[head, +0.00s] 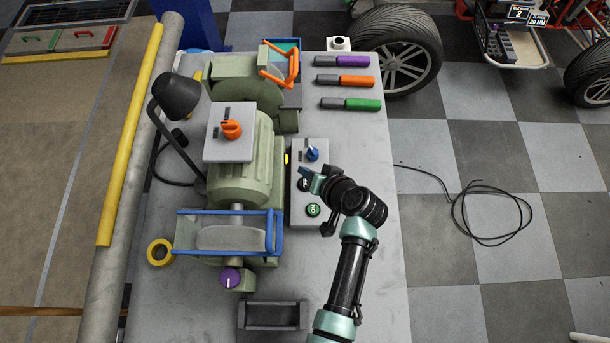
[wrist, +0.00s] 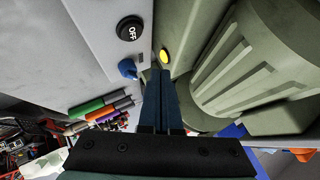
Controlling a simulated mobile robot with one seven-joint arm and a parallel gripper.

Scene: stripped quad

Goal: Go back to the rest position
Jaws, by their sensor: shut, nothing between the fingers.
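My gripper (head: 310,171) hovers over the grey control box (head: 299,220) on the workbench, close to the blue knob (head: 313,154). In the wrist view my gripper (wrist: 158,72) has its dark blue fingers together and empty. The blue knob (wrist: 127,68) sits just left of the fingertips there, and the yellow button (wrist: 164,55) just above them. I cannot tell whether the fingers touch the knob. The black OFF button (wrist: 130,28) is at the top. The green ON button (head: 313,210) shows beside my wrist in the head view.
The green bench grinder (head: 242,170) stands left of my arm, with blue and orange guards. Purple, orange and green-handled tools (head: 350,80) lie at the back right. The bench (head: 375,290) is clear to the right of my arm.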

